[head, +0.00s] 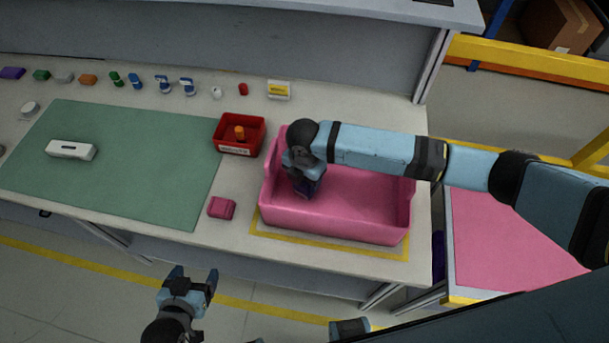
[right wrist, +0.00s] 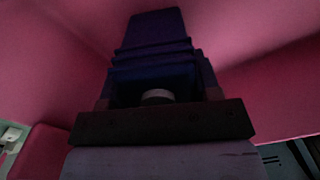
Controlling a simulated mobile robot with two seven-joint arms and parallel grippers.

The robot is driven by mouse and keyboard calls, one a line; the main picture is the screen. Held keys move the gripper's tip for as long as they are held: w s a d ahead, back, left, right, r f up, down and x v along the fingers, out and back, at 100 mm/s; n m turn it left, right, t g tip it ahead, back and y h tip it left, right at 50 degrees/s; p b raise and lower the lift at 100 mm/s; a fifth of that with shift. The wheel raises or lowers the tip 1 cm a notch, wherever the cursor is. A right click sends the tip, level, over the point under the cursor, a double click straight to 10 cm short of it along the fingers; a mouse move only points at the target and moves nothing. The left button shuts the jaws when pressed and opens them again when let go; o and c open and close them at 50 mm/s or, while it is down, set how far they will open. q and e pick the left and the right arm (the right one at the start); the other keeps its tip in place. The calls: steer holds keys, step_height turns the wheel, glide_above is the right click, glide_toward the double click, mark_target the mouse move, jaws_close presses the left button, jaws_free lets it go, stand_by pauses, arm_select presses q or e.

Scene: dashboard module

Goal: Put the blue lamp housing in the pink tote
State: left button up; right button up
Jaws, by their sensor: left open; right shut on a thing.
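The pink tote (head: 355,222) stands at the right end of the worktable, inside a yellow outline. My right gripper (head: 306,194) reaches down into the left part of the tote, shut on a dark blue piece, the blue lamp housing (head: 309,182). In the right wrist view the lamp housing (right wrist: 152,50) shows dark blue between the fingers, with pink tote walls around it. I cannot tell whether it touches the tote floor. My left gripper (head: 190,284) is open and empty, in front of the table's front edge.
A red bin (head: 239,150) with an orange item stands left of the tote. A pink block (head: 221,208) lies beside the green mat (head: 120,160), which holds a white part (head: 71,150). Several small parts line the back. The tote's right part looks empty.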

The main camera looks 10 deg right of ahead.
steer(key=o, duration=1)
steer(key=shift+f, duration=0.1)
step_height(320, 180, up, 11)
steer(key=shift+f+b, duration=0.1)
steer(key=shift+b, duration=0.55)
steer(key=shift+r, duration=0.8)
steer(key=shift+s+f, duration=0.1)
